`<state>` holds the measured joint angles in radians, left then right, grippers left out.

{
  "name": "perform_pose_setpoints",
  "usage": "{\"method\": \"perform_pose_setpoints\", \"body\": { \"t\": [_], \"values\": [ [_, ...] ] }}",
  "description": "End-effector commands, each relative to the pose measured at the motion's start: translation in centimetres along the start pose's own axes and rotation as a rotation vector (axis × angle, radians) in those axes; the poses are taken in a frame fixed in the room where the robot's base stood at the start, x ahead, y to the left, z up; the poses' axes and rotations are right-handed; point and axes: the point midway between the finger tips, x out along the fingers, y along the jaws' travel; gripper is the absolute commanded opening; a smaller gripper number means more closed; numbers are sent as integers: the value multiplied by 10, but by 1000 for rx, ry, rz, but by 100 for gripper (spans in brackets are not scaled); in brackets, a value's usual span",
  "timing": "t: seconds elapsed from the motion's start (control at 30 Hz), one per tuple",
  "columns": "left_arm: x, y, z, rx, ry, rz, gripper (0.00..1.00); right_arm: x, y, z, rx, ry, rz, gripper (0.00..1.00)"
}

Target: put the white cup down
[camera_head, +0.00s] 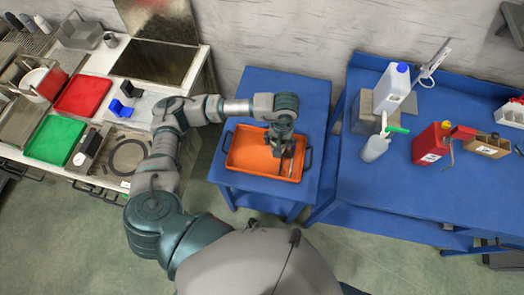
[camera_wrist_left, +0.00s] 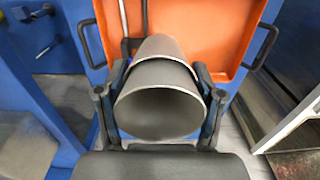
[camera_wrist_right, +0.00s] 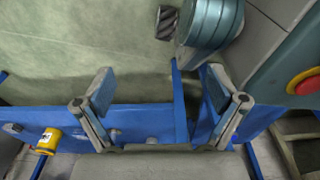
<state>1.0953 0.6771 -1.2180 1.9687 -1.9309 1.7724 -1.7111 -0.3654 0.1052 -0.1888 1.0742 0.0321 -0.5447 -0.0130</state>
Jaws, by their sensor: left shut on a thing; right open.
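The cup (camera_wrist_left: 160,112) looks pale grey in the left wrist view, with its open mouth towards the camera. Another grey rounded piece (camera_wrist_left: 160,46) shows just beyond its rim; I cannot tell if it is a separate thing. My left gripper (camera_head: 281,138) is shut on the cup, one finger on each side, over the orange tray (camera_head: 240,158). The cup is mostly hidden by the gripper in the head view, so I cannot tell if it touches the tray. My right gripper (camera_wrist_right: 155,95) is open and empty; it is not seen in the head view.
The tray, with dark handles, lies on a small blue table (camera_head: 290,85). A larger blue table (camera_head: 400,190) at right holds a white jug (camera_head: 392,88) and a red canister (camera_head: 431,145). A cluttered counter stands left.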

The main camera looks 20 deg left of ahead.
Motion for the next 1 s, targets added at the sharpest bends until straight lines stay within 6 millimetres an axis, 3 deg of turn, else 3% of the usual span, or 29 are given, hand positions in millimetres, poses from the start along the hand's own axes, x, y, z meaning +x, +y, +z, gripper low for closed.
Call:
{"method": "perform_pose_setpoints", "body": {
  "t": [0.03,0.2,0.43,0.57,1.0],
  "values": [
    [20,8,16,-40,-6,-1,40,0,1,-12,2,9,0,95],
    [58,27,58,-232,-5,8,40,-25,2,-52,10,24,0,95],
    [78,32,86,-390,-9,33,40,-54,-1,-78,15,33,8,95],
    [81,20,82,-417,-9,36,40,-58,-2,-80,15,33,12,95],
    [93,-71,23,-419,-7,32,40,-43,-2,-68,12,26,10,95]
  ]
}}
